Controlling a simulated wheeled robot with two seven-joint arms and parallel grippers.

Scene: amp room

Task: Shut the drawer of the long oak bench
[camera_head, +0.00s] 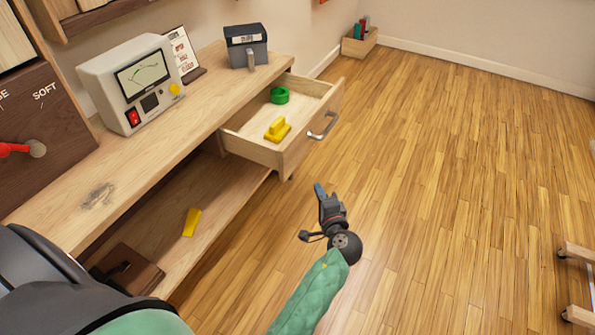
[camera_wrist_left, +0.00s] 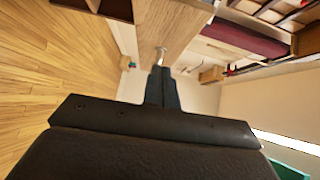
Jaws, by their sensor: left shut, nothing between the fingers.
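The long oak bench (camera_head: 150,148) runs along the wall at the left in the head view. Its drawer (camera_head: 297,150) is pulled open at the far end and sticks out over the floor. A grey metal bar handle (camera_head: 324,126) is on the drawer front. A green ring-shaped thing (camera_head: 280,96) and a yellow block (camera_head: 277,131) lie inside. My left gripper (camera_head: 320,190) is shut and empty, in front of the bench, nearer to me than the drawer and apart from it. In the left wrist view, the shut fingers (camera_wrist_left: 161,75) point toward the handle (camera_wrist_left: 160,55). My right gripper is not in view.
A meter box (camera_head: 136,82), a small card stand (camera_head: 184,52) and a dark grey device (camera_head: 246,46) stand on the bench top. A yellow piece (camera_head: 192,222) lies on the lower shelf. A wooden crate (camera_head: 359,43) is by the far wall. The floor (camera_head: 450,180) right of the drawer is clear.

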